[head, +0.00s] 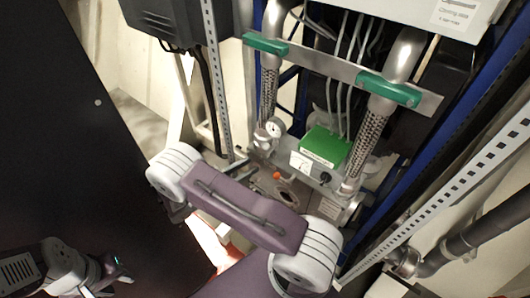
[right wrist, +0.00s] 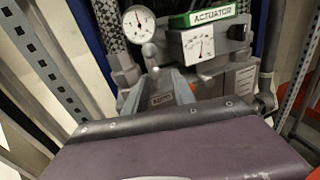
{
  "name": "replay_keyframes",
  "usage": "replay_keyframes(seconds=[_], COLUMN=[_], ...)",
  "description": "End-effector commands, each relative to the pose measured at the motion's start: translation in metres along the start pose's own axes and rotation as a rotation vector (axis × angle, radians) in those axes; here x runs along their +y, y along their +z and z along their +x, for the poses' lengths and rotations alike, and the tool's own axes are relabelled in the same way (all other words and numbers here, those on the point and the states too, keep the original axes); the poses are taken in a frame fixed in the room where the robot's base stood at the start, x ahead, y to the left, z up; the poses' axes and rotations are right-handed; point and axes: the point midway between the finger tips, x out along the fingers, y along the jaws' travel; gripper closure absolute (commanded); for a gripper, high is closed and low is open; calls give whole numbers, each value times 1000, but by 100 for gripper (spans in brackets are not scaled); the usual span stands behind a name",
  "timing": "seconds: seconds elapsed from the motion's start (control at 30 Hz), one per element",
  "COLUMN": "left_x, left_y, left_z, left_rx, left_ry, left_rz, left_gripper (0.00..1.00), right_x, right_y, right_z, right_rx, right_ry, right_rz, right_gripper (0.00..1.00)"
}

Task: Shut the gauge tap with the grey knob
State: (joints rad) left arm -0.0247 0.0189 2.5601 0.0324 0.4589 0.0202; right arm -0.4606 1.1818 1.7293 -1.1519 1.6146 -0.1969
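The round white gauge (head: 276,127) sits at the lower left of the pipe assembly. It is large in the right wrist view (right wrist: 139,24). Beneath the dial is a pale grey knob-like part (right wrist: 150,52), also small beside the gauge in the head view (head: 262,138); its turn position is unclear. In the right wrist view, two grey bars that look like my right gripper's fingers (right wrist: 160,75) stand apart just below that part. Contact cannot be told. My arm hides most of this gripper in the head view. My left gripper (head: 105,277) is at the lower left, far from the gauge; its fingers are unclear.
A green actuator box (head: 325,147) and a square meter (head: 301,163) sit right of the gauge. Perforated metal posts (head: 216,80) flank the assembly. A large black panel (head: 75,140) fills the left.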

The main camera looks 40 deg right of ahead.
Motion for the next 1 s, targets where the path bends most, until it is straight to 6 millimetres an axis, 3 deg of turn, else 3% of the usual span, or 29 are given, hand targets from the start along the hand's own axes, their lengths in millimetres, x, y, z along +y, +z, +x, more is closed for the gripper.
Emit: replay_keyframes(seconds=[0.23, 0.7, 1.0], left_x=[0, 0, 0], left_y=[0, -2, -2], left_z=[-1, -17, -17], left_rx=[0, 0, 0], left_ry=[0, 0, 0], left_rz=[0, 0, 0], left_gripper=[64, 64, 64], right_x=[9, 12, 12], right_y=[1, 6, 4], right_z=[-2, 80, 87], right_rx=[-54, -51, -50], right_ry=[46, 41, 44], right_rz=[-16, -16, -15], right_gripper=[69, 69, 69])
